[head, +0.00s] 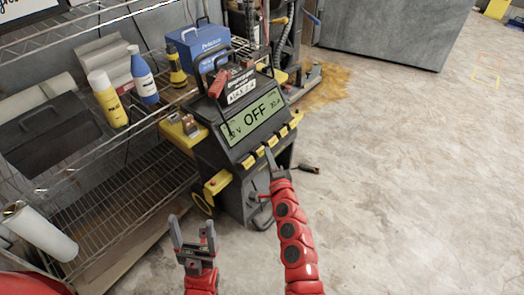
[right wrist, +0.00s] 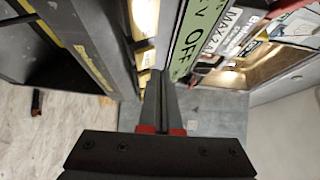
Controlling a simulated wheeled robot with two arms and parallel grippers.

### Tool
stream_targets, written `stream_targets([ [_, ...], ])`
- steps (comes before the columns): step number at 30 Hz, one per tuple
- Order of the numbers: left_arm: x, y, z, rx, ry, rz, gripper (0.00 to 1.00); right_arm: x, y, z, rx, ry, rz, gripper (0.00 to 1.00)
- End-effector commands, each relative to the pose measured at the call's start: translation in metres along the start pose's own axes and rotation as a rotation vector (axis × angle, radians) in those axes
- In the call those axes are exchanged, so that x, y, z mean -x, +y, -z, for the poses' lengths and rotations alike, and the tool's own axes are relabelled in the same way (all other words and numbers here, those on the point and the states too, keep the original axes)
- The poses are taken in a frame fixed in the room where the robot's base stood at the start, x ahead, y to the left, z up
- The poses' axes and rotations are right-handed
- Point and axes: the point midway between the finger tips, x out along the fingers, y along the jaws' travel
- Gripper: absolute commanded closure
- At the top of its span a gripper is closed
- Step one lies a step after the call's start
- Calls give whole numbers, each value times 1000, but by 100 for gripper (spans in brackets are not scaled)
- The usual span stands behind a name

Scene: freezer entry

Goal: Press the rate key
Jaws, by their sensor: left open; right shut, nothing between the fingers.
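A dark battery charger (head: 232,155) stands on the floor beside the shelf. Its green display (head: 252,116) reads OFF, with smaller figures at its sides. A row of yellow keys (head: 248,161) runs below the display; their labels are too small to read, so I cannot tell which is the rate key. My right gripper (head: 269,153) is shut and empty, its tip at the row near the middle. In the right wrist view its fingertips (right wrist: 160,74) are close to a yellow key (right wrist: 145,56); contact is unclear. My left gripper (head: 191,232) is open and empty, low in front of the charger.
A wire shelf (head: 130,190) on the left holds a yellow bottle (head: 107,98), a blue bottle (head: 143,75) and a blue box (head: 198,40). A small dark object (head: 309,169) lies on the floor right of the charger. The floor to the right is mostly clear.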

Motion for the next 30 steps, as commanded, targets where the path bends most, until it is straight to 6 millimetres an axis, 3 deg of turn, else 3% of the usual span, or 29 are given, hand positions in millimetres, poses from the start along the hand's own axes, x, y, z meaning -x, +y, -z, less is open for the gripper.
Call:
stream_targets([
  [11,-2,0,0,0,0,0,25,2,-1,2,0,1,-1,100],
  [30,-16,-1,3,0,0,0,25,36,-25,26,0,0,-1,100],
])
